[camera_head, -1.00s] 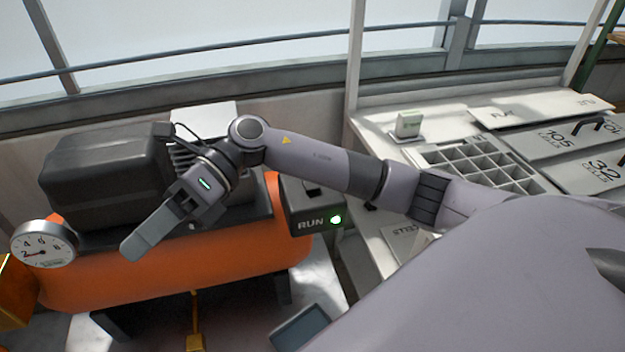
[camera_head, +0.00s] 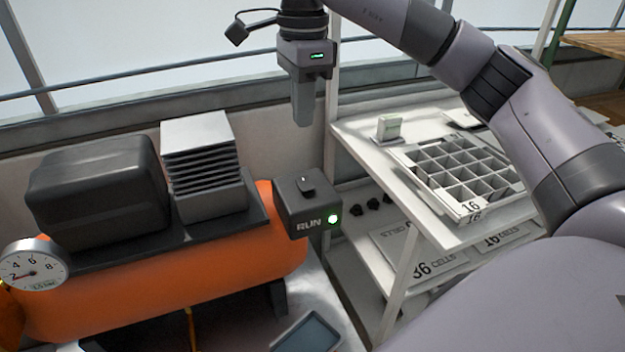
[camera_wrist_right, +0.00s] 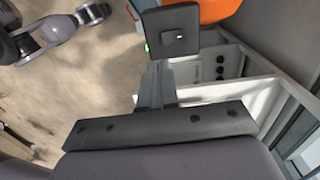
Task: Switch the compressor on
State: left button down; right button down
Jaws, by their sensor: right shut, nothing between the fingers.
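The compressor has an orange tank (camera_head: 190,275) with a dark motor cover (camera_head: 95,190) and a finned block (camera_head: 203,165) on top. The right wrist view shows the switch box (camera_wrist_right: 170,32) beyond the fingers (camera_wrist_right: 157,82). My left gripper is not visible.
A dark-screened device (camera_head: 306,333) is in front.

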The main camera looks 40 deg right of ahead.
aim_at(308, 190)
jog(key=shift+s+d+r, duration=0.1)
jog(key=shift+d+r, duration=0.15)
jog(key=shift+d, duration=0.15)
notch_tip(308, 190, down, 14)
jog(key=shift+f, duration=0.1)
dwell(0.5)
